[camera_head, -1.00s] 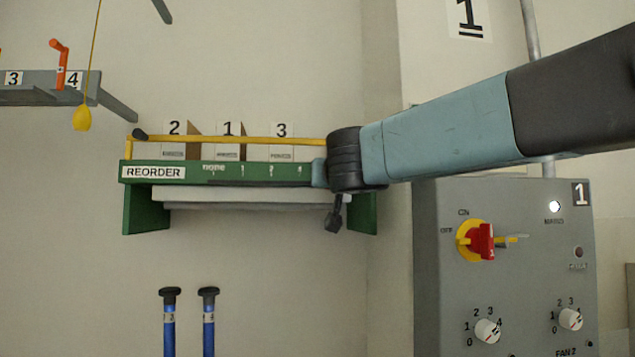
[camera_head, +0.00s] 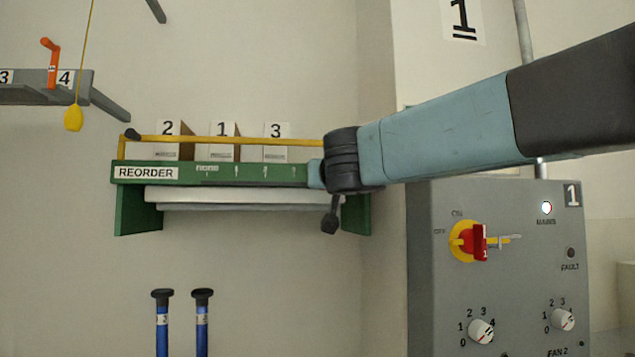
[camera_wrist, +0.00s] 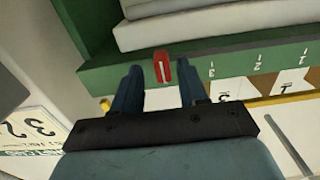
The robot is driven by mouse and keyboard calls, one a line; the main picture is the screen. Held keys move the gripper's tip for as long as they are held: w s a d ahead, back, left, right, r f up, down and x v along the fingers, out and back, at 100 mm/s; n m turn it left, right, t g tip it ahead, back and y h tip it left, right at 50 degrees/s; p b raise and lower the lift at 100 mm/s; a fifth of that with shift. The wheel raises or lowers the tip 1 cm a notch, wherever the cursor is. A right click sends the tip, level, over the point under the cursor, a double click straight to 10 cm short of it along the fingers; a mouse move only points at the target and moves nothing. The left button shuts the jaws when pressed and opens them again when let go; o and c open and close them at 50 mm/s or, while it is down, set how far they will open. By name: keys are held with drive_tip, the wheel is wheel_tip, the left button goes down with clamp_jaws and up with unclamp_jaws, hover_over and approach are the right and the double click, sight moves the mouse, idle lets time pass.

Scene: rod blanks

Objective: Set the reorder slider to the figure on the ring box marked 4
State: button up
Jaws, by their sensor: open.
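The green reorder shelf (camera_head: 190,174) is on the wall, with a scale from "none" through several figures along its front edge. The red slider knob (camera_wrist: 163,69) is at the end of the scale past the 3 mark, in the wrist view. My gripper (camera_wrist: 158,76) is open, with one finger on each side of the knob; I cannot tell whether they touch it. In the head view my gripper covers the knob. Boxes marked 2 (camera_head: 168,152), 1 (camera_head: 222,152) and 3 (camera_head: 276,152) stand on the shelf. I see no box marked 4.
A grey control panel (camera_head: 500,290) with a red switch and dials stands at right. Two blue handles (camera_head: 162,330) are below the shelf. A yellow pull cord (camera_head: 74,118) hangs at left.

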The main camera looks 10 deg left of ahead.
drive_tip(key=v, duration=1.3)
drive_tip(key=shift+s, duration=0.3)
drive_tip(key=shift+d, duration=0.15)
drive_tip(key=w+d+f+m+g+h, duration=0.25)
drive_tip(key=d+f+g+h, duration=0.4)
drive_tip(key=d+f, duration=1.3)
drive_tip(key=s+d+f+g, duration=0.2)
drive_tip(key=s+d+f, duration=0.2)
drive_tip(key=f, duration=0.3)
drive_tip(key=s+d+f+m+g, duration=0.1)
drive_tip(key=s+d+f+g, duration=0.2)
drive_tip(key=s+d+f, duration=0.2)
wheel_tip(320, 180, down, 3)
drive_tip(key=shift+s+r+y, duration=0.1)
drive_tip(key=shift+s+y, duration=0.35)
drive_tip(key=shift+s, duration=0.45)
